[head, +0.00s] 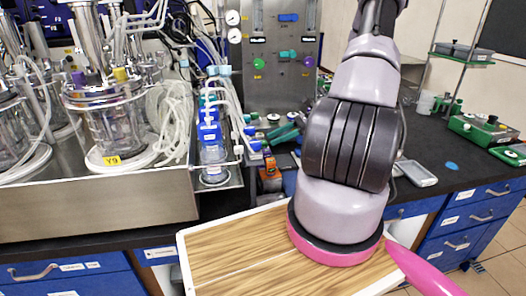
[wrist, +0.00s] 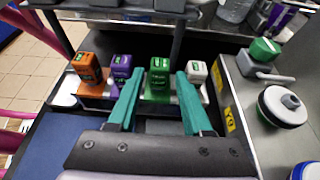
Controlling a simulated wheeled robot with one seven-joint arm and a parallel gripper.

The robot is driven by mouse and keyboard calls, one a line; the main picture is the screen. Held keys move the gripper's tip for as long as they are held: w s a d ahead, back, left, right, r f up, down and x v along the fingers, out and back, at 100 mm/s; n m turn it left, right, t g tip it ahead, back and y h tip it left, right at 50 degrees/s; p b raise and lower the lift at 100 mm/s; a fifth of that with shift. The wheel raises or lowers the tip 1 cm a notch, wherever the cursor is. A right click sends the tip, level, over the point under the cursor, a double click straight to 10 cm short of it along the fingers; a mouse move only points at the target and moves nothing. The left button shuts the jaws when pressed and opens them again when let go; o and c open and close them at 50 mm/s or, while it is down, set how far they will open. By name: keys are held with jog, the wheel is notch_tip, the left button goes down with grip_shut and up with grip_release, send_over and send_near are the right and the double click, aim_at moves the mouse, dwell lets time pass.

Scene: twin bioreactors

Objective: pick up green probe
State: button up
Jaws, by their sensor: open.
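The green probe (wrist: 159,88) stands upright in the wrist view, with a green top and darker green body. It is in a row with an orange probe (wrist: 87,68), a purple probe (wrist: 121,68) and a white probe (wrist: 196,73). My gripper (wrist: 158,78) is open, its two teal fingers pointing toward the row. The green probe shows in the gap between the fingers, and nothing is held. I cannot tell how far the fingertips are from it. In the head view my arm covers part of the bench, and I cannot make out the green probe there.
In the wrist view, a green-topped block (wrist: 264,50) and a white-lidded jar (wrist: 283,105) are on the grey surface at right. A dark bar crosses behind the row. In the head view, a glass bioreactor (head: 112,122) stands left and a wooden-topped tray (head: 235,255) lies in front.

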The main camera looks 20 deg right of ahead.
aim_at(263, 141)
jog(key=x, duration=0.5)
jog(key=shift+w+a+f, duration=0.1)
jog(key=shift+a, duration=0.05)
grip_shut()
